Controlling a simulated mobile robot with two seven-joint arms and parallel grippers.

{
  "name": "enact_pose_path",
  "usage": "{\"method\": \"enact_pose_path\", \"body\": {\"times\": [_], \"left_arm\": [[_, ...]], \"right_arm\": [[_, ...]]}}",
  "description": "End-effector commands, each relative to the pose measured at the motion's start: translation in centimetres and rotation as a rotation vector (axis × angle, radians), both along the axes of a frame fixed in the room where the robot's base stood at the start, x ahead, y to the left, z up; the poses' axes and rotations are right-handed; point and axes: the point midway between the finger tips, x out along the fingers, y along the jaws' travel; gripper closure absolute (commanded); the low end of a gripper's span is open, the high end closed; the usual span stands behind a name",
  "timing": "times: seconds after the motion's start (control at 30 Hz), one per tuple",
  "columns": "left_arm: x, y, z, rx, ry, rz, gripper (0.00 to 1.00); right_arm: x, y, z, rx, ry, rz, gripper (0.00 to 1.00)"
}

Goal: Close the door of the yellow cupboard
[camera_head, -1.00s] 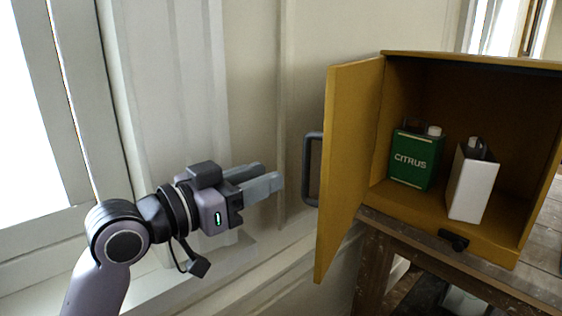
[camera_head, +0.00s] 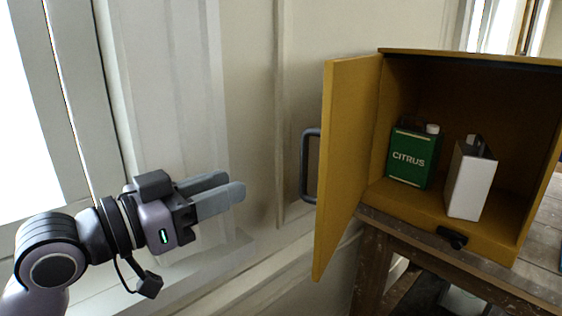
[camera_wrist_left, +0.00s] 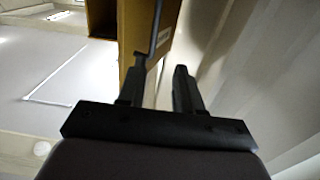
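The yellow cupboard (camera_head: 425,212) stands at the right in the head view with its front open. Its yellow door (camera_head: 345,150) is swung wide open towards the left. A grey bar handle (camera_head: 306,168) is on the door's outer face. My left gripper (camera_head: 230,184) is left of the handle, apart from it, open and empty, with its fingers pointing right. In the left wrist view, the two dark fingers (camera_wrist_left: 160,88) stand apart with nothing between them. The door (camera_wrist_left: 138,30) and handle (camera_wrist_left: 155,35) show beyond the left finger. My right gripper is not in view.
A green CITRUS container (camera_head: 412,158) and a white container (camera_head: 470,182) stand inside the cupboard. The cupboard sits on a worn wooden table (camera_head: 395,237). A pale wall and a window are behind my left arm. Free space lies between the gripper and the handle.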

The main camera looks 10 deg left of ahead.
Motion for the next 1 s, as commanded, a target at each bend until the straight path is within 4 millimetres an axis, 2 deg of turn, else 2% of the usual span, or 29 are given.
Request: {"method": "enact_pose_path", "body": {"times": [0.13, 0.4, 0.47, 0.5, 0.57, 0.67, 0.77, 0.8, 0.87, 1.0], "left_arm": [[-0.8, 0.6, 0.0, 0.002, 0.000, 0.000, 0.65], [-0.9, 0.7, 0.0, 0.001, -0.001, -0.001, 0.65], [-0.9, 0.6, -0.1, 0.001, 0.002, 0.000, 0.85], [-0.9, 0.7, -0.3, 0.004, 0.006, 0.002, 0.98], [-0.8, 0.7, -1.0, 0.009, 0.022, 0.010, 1.00], [-0.6, 0.9, -3.7, 0.032, 0.087, 0.040, 1.00], [-0.8, 1.3, -8.6, 0.077, 0.204, 0.097, 1.00], [-1.1, 1.5, -11.0, 0.100, 0.262, 0.123, 1.00], [-1.8, 2.0, -14.3, 0.137, 0.348, 0.162, 1.00], [-4.7, 3.1, -21.9, 0.230, 0.553, 0.249, 1.00]], "right_arm": [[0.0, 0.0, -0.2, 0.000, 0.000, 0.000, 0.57], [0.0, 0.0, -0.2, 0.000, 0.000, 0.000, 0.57], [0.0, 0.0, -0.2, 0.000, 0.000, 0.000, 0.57], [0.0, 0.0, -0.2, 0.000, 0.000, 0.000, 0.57], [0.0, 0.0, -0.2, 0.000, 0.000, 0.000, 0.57], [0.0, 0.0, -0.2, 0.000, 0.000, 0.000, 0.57], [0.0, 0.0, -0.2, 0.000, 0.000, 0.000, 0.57], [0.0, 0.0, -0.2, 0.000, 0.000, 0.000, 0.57], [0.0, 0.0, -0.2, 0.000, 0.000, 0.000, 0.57], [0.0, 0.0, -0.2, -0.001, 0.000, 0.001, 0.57]]}}
